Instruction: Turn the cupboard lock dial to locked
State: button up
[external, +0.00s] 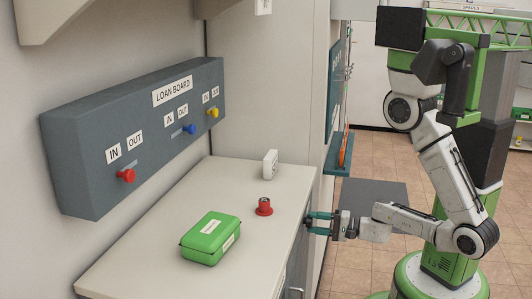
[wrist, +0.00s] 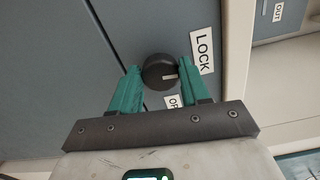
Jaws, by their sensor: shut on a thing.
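The dark round dial (wrist: 155,70) sits on the grey cupboard door between my two teal fingers in the wrist view. My gripper (wrist: 162,67) is shut on the dial. The dial's pale pointer mark faces right, toward the lower part of the LOCK label (wrist: 203,50). In the external view my gripper (external: 319,223) is at the cupboard front, just below the counter's right edge; the dial is hidden there.
The counter (external: 235,250) above the cupboard holds a green case (external: 210,238), a red button (external: 264,206) and a small white box (external: 270,164). A loan board (external: 130,130) with coloured knobs hangs on the wall. Tiled floor lies open around my base.

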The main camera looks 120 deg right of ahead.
dwell(0.4)
jog(key=o, duration=1)
jog(key=shift+o, duration=0.2)
jog(key=b+v, duration=0.2)
jog(key=v, duration=0.8)
jog(key=shift+s+a, duration=0.25)
jog(key=shift+a, duration=0.05)
